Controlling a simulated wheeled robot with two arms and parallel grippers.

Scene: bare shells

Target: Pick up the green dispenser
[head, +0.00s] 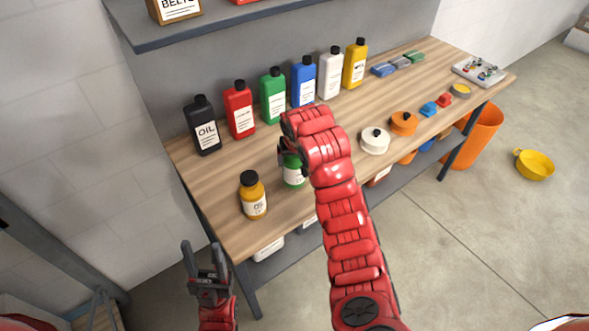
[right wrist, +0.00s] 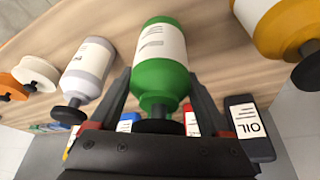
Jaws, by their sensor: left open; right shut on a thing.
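The green dispenser (head: 293,178) is a round bottle with a white label, near the front of the wooden workbench (head: 225,235). My right gripper (head: 289,155) is shut on its upper part from above, and my arm hides its top and right side. In the right wrist view the green dispenser (right wrist: 161,78) sits between the two fingers, its dark cap close to the palm. I cannot tell whether its base touches the bench. My left gripper (head: 206,256) is open and empty, low in front of the bench's left end.
An amber bottle (head: 253,197) stands left of the green dispenser; a white bottle (right wrist: 88,68) stands on its other side. Black (head: 203,128), red (head: 239,112), green (head: 273,97) and other flat bottles line the back. A shelf (head: 220,25) hangs above.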

